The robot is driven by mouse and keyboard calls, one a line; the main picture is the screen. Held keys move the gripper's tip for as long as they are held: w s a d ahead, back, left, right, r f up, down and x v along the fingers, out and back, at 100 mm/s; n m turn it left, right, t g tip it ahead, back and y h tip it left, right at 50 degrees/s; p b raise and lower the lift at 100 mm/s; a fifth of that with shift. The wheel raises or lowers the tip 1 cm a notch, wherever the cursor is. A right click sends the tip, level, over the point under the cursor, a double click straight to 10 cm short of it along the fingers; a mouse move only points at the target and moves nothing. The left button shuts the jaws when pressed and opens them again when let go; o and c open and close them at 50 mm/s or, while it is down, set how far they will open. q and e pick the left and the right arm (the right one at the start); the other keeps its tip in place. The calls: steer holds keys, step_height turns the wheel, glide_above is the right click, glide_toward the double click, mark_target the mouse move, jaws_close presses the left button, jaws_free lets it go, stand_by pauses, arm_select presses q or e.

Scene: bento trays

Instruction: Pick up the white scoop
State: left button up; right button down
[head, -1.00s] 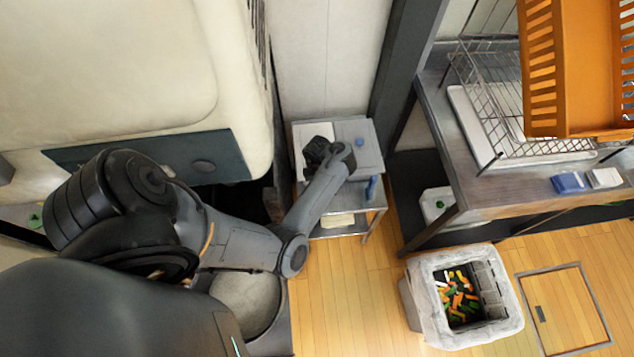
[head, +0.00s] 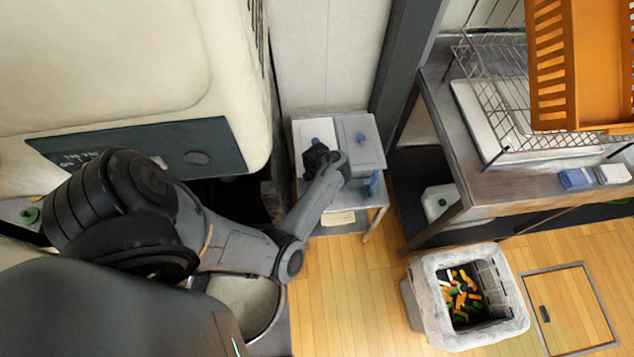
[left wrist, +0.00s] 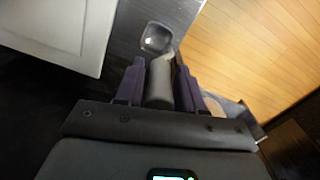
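My left gripper (head: 316,160) is over the left part of a small metal cart in the head view; the fingertips and scoop are hard to make out there. In the left wrist view the two purple fingers of my left gripper (left wrist: 160,78) stand close on both sides of a pale handle. This handle belongs to the white scoop (left wrist: 157,38), whose rounded pale bowl sticks out past the fingertips. The handle fills the gap between the fingers, and its rear end lies near the palm. My right gripper is not in view.
The cart (head: 383,192) carries two lidded containers, a white one (head: 307,128) and a grey one (head: 360,150), with blue knobs. A grey bin (head: 418,308) stands on the floor. A worktable (head: 500,190) with a wire rack is at right.

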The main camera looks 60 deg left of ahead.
arm_select(q)
jaws_close()
steer(key=shift+r, duration=0.15)
